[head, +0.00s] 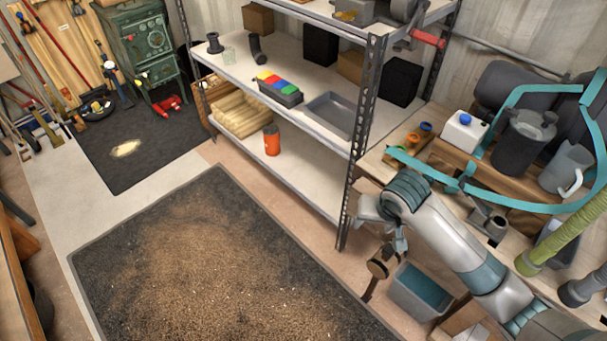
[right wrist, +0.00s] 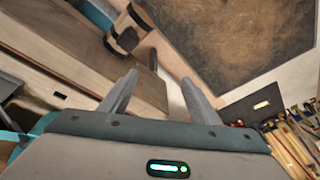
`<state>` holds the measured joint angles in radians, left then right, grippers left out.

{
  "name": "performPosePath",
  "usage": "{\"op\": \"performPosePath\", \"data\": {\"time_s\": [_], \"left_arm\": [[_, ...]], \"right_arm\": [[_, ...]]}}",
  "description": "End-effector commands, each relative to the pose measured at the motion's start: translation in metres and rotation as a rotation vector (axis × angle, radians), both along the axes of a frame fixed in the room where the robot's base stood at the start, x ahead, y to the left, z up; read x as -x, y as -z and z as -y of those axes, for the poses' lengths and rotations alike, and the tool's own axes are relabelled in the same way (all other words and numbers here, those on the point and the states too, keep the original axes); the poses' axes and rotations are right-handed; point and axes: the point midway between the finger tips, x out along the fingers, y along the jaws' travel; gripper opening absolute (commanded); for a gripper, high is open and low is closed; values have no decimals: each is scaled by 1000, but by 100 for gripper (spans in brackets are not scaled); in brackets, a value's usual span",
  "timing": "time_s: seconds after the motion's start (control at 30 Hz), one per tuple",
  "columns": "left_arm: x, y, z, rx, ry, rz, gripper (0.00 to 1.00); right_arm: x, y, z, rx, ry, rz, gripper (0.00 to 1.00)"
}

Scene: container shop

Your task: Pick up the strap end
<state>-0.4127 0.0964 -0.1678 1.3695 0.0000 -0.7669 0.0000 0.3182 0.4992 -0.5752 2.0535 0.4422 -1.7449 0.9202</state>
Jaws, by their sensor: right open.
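A teal strap (head: 515,203) lies in a wide loop over the workbench at the right in the head view. It passes around dark containers. Its near-left stretch runs to a greenish tip (head: 398,153) by the bench's left edge, which seems to be the strap end. My right gripper (head: 382,226) is below and left of that tip, off the bench edge, apart from the strap. In the right wrist view its two fingers (right wrist: 158,98) are spread with nothing between them. A short teal piece shows at that view's left edge, but I cannot tell if it is the strap. My left gripper is not in view.
A metal shelf (head: 310,120) stands left of the bench, its post close to my right gripper. A grey bin (head: 420,290) and a brown-and-dark fitting (head: 378,268) are below. A white jug (head: 463,132) and a dark canister (head: 522,140) stand on the bench.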

Motion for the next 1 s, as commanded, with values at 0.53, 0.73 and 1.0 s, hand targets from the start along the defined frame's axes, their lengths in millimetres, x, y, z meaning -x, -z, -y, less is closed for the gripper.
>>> {"op": "performPosePath", "data": {"time_s": [0.53,0.73,1.0], "left_arm": [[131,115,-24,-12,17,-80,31],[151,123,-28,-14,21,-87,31],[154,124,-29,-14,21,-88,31]], "right_arm": [[-118,-125,133,113,569,33,56],[-127,-147,155,119,670,43,56],[-127,-149,158,118,683,43,56]]}}
